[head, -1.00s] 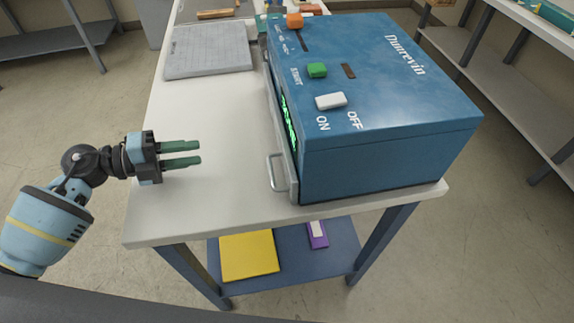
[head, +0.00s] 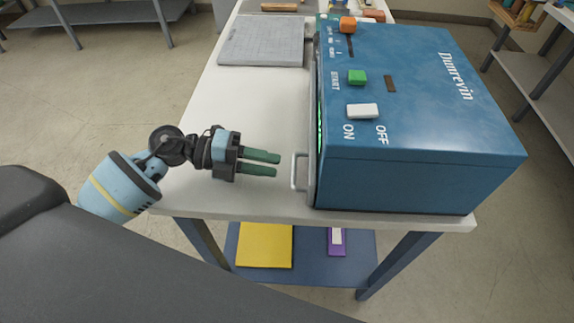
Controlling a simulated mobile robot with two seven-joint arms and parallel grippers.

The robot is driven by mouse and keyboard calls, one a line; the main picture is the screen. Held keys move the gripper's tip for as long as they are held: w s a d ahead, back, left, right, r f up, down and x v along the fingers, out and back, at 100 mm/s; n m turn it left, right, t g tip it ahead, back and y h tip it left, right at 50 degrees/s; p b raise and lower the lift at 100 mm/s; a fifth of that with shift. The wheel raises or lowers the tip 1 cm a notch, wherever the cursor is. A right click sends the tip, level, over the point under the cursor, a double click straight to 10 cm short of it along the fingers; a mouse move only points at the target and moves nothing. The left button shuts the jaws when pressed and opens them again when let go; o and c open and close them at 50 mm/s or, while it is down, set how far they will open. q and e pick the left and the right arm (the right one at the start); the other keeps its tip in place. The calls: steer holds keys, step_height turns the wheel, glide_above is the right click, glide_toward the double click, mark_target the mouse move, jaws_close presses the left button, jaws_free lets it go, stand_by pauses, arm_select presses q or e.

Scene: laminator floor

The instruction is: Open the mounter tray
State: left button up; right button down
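The blue mounter machine (head: 415,150) stands on the white table, with ON/OFF and START labels on its top. Its tray (head: 312,140) is the grey front panel on the left side, with a metal handle (head: 294,172) sticking out to the left. The tray looks shut against the machine. My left gripper (head: 278,164) is just left of the handle, its two green fingers pointing right at it. The fingers are apart with a narrow gap, and nothing shows between them. They do not appear to touch the handle. My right gripper is not in view.
The white table (head: 215,110) is clear left of the machine, with a grey cutting board (head: 262,42) further back. A lower blue shelf holds a yellow item (head: 265,246) and a purple item (head: 336,242). Other shelves stand at the upper left and right.

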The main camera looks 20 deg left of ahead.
arm_select(q)
steer(key=shift+x, duration=2.4)
jaws_close()
